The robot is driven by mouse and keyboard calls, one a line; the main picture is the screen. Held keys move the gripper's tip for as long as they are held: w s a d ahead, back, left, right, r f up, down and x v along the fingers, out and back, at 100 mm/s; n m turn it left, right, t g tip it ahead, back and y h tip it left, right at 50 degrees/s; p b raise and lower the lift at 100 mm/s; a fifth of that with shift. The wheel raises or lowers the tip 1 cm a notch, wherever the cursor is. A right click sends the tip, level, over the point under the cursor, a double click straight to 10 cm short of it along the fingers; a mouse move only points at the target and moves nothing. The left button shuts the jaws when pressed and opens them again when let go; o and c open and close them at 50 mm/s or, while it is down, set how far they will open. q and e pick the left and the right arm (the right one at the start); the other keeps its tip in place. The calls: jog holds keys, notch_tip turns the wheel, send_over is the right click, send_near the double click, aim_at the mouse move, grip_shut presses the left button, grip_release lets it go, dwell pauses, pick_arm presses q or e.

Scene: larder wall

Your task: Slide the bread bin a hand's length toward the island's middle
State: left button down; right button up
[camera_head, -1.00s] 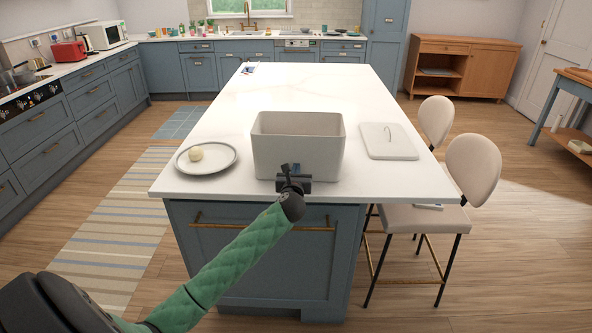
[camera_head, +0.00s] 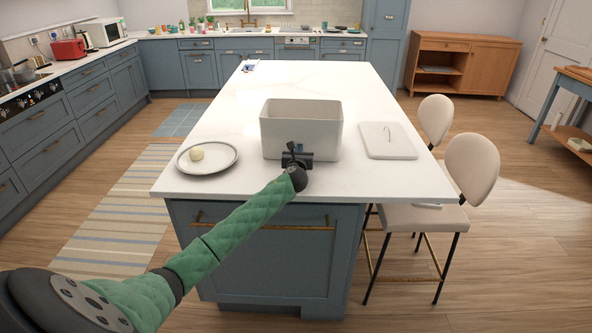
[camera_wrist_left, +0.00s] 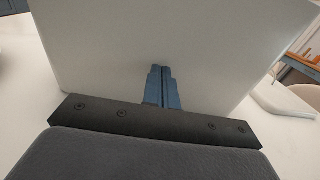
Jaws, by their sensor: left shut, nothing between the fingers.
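The bread bin (camera_head: 301,128) is a pale grey, open-topped box standing upright on the white island top (camera_head: 317,85), near its front edge. Its near wall fills most of the left wrist view (camera_wrist_left: 170,45). My left gripper (camera_head: 296,148) is at the middle of the bin's near wall. In the left wrist view its blue fingers (camera_wrist_left: 161,85) are shut together with nothing between them, tips against or very close to the wall. The gripper hides a small part of the bin's near side. My right gripper is not in view.
The island top behind the bin is clear up to small items at the far end. Stools (camera_head: 472,165) stand at the right side.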

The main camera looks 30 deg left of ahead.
pick_arm(q)
jog(key=x, duration=0.3)
jog(key=shift+w+a, duration=0.15)
jog(key=shift+w, duration=0.15)
jog(key=shift+w+a, duration=0.2)
jog(key=shift+w, duration=0.15)
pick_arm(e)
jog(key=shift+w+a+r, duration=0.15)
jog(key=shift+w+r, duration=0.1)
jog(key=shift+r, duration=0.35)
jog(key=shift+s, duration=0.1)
pick_arm(q)
jog(key=shift+s+f, duration=0.1)
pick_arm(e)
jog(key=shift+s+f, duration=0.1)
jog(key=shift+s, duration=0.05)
